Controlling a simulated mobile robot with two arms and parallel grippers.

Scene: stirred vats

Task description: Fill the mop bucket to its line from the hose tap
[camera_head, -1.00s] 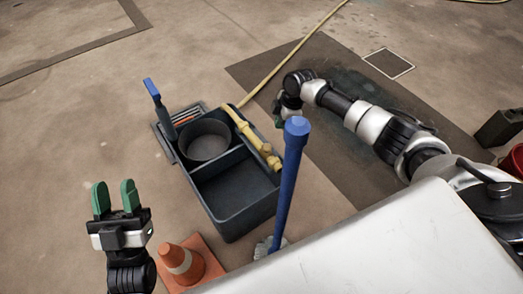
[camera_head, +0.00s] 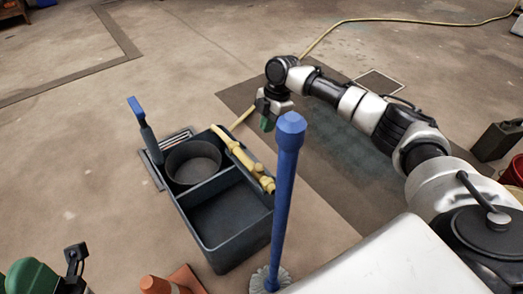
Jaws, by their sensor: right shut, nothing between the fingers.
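The dark grey mop bucket (camera_head: 231,250) stands on the floor left of centre. It has a round wringer (camera_head: 193,162) at the back and an open front compartment with a dark inside. I see no water and cannot make out a line. A yellow hose fitting (camera_head: 243,158) lies along its right rim, and a yellow hose (camera_head: 350,22) runs away to the back right. My right gripper (camera_head: 266,124) is shut and empty, beyond and right of the bucket, apart from it.
A blue mop handle (camera_head: 285,195) stands upright at the bucket's right. An orange cone (camera_head: 168,285) is close in front. A dark can (camera_head: 494,142) and red bucket (camera_head: 513,172) are right.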

